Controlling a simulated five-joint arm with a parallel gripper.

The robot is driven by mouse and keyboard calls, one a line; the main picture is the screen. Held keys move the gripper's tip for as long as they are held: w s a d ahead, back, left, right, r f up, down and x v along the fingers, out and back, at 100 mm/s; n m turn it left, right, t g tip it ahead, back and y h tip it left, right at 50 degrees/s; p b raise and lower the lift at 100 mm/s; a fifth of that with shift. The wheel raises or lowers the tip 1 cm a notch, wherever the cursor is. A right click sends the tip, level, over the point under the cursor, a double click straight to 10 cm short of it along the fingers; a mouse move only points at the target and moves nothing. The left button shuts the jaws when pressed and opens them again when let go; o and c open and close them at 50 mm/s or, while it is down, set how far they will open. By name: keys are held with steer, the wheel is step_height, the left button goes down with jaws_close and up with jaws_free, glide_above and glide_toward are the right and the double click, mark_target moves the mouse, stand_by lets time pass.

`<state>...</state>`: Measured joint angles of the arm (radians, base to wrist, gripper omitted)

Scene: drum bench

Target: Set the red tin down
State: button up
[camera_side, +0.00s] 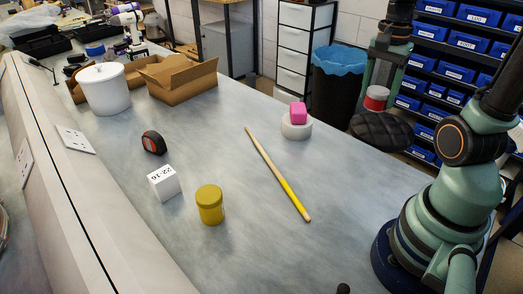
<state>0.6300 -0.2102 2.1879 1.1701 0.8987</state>
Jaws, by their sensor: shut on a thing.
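The red tin (376,98) is in my gripper (377,92), at the upper right of the side view. It is a small red cylinder with a pale band, held upright well above the floor level. My gripper points down and is shut on the tin, its fingers on either side.
A white tub (104,92) and cardboard box (185,82) stand further back.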

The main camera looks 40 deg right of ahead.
steer(key=w+a+n, duration=0.5)
steer(key=a, duration=0.5)
steer(key=n, duration=1.1)
glide_above(268, 245)
step_height(268, 245, down, 20)
steer(key=shift+r, duration=0.15)
steer(key=shift+f, duration=0.2)
steer(key=o, duration=1.4)
steer(key=shift+r, duration=0.1)
